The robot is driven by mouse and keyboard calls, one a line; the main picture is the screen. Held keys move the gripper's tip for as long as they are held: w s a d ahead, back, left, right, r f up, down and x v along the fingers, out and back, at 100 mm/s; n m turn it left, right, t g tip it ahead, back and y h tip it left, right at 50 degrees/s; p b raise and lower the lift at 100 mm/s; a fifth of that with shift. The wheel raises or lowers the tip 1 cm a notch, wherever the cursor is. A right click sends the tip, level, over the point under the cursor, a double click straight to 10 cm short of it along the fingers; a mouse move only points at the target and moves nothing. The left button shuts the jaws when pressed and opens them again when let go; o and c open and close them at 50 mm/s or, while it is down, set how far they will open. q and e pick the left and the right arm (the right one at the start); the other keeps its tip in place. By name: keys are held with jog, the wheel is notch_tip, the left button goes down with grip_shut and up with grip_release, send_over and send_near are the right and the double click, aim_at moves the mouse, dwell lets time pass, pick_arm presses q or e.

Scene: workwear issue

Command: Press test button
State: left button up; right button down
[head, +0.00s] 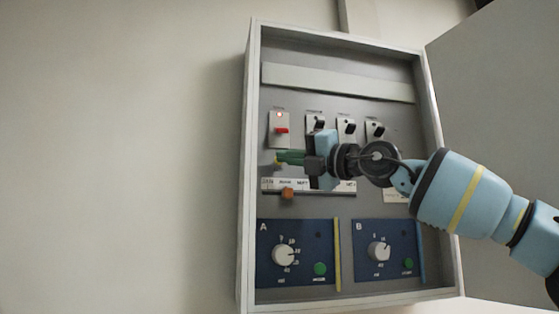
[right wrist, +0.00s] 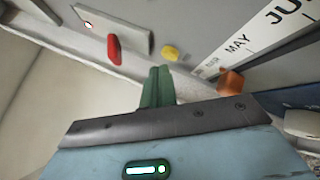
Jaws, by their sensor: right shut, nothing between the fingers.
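A wall cabinet (head: 247,200) stands open. A small round yellow button (right wrist: 170,52) is on its panel, below a red lever switch (right wrist: 114,49) with a lit red lamp; I cannot read any label on the button. In the head view, my right gripper's fingers cover most of the button. My right gripper (head: 281,156) is shut and empty, its green fingers pointing left at the panel. In the right wrist view, the fingertips (right wrist: 158,71) are just beside the button; I cannot tell whether they touch it. My left gripper is out of view.
A month scale (head: 330,187) with an orange slider (head: 287,193) lies below the gripper. Blue panels A (head: 265,265) and B (head: 365,272) have knobs and green buttons. Several black switches (head: 349,127) sit above. The open door (head: 500,110) is at right.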

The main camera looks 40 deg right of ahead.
jog(key=shift+s+a, duration=0.1)
jog(key=shift+s, duration=0.1)
jog(key=s+a, duration=0.1)
jog(key=s, duration=0.1)
jog(key=s+a, duration=0.1)
jog(key=s, duration=0.1)
jog(key=shift+s+a, duration=0.15)
jog(key=shift+a, duration=0.05)
dwell(0.4)
dwell(0.8)
